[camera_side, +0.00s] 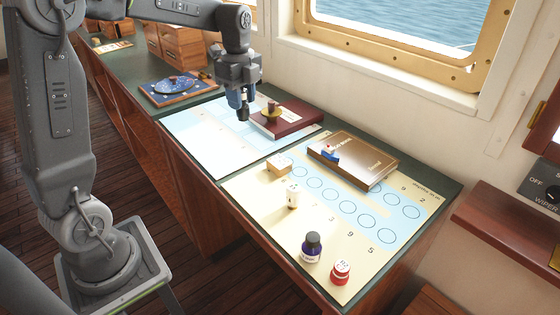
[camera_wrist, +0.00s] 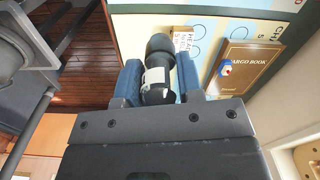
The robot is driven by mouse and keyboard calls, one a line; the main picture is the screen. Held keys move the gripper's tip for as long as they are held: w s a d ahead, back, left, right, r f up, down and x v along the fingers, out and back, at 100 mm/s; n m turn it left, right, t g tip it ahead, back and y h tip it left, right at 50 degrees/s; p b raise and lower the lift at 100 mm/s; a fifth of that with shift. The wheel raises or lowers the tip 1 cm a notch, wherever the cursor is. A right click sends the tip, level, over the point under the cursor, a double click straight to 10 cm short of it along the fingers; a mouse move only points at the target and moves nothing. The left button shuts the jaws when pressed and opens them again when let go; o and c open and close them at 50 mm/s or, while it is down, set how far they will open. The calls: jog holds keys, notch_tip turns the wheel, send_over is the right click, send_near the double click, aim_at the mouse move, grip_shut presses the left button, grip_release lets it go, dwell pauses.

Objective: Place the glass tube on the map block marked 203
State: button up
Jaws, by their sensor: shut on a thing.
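My gripper (camera_side: 243,108) hangs over the far chart sheet, to the left of the maroon book. In the wrist view my gripper (camera_wrist: 160,85) has its blue fingers closed on both sides of a dark tube (camera_wrist: 159,52) with a rounded black end and a white label. I cannot tell whether it is glass. In the side view the fingers mostly hide it. A small wooden block (camera_side: 278,164) sits on the near chart sheet. A lettered block (camera_wrist: 185,40) shows beyond the tube in the wrist view. I cannot read 203 on any block.
The brown cargo book (camera_side: 352,159) carries a small blue, white and red object. The maroon book (camera_side: 287,119) carries a brass piece. Circles on the near sheet are clear.

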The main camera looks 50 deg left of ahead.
jog(key=s+a, duration=0.1)
jog(key=a, duration=0.1)
send_near(279, 161)
jog(key=shift+f, duration=1.9)
jog(key=shift+f, duration=0.1)
jog(key=o, duration=0.9)
